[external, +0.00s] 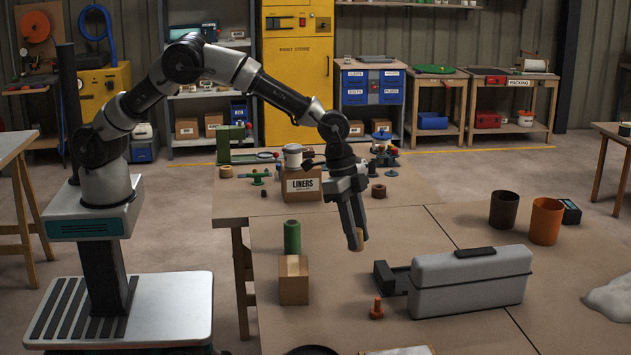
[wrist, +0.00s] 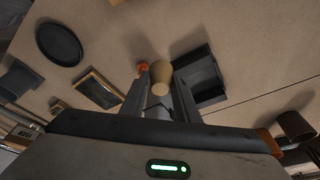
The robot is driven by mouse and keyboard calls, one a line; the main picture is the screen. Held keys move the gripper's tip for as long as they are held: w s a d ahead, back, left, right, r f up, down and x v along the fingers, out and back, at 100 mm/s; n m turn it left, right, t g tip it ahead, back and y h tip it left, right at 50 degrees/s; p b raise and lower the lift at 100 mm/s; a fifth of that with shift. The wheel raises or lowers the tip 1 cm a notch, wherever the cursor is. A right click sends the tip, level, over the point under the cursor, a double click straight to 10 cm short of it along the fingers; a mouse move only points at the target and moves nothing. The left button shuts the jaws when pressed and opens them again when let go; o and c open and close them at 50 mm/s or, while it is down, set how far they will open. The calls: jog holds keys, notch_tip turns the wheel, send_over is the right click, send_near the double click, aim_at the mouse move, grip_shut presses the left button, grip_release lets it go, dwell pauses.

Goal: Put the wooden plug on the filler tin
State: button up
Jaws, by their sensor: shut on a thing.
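My gripper (external: 354,228) is shut on the wooden plug (external: 359,240), a small tan cylinder held at the fingertips above the brown table. In the wrist view the plug (wrist: 160,78) sits between the fingers (wrist: 158,92). No label marks a filler tin, so I cannot tell which thing it is. A white round tin (external: 292,156) stands on the LINERS box (external: 302,186), behind and left of my gripper. A dark brown open can (external: 503,210) and an orange one (external: 546,221) stand at the right.
A long grey case (external: 470,282) and a black tray (external: 391,278) lie right of my gripper. An orange bolt-like piece (external: 377,310) stands in front. A green cylinder (external: 292,237) and a cardboard box (external: 293,281) stand left.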

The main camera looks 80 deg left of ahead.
jog(key=w+a+r+n+p, duration=0.1)
jog(key=w+a+r+n, duration=0.1)
jog(key=a, duration=0.5)
jog(key=w+a+r+n, duration=0.1)
jog(key=w+a+r, duration=0.1)
jog(key=a, duration=0.6)
notch_tip(320, 180, up, 11)
jog(key=n+y+p, duration=0.3)
jog(key=n+p, duration=0.2)
jog(key=n, duration=0.6)
send_over(296, 146)
jog(key=s, duration=0.1)
jog(key=x, duration=0.4)
jog(key=shift+s+d+f, duration=0.25)
jog(key=shift+s, duration=0.15)
jog(key=shift+t+y, duration=0.3)
jog(key=shift+f, duration=2.25)
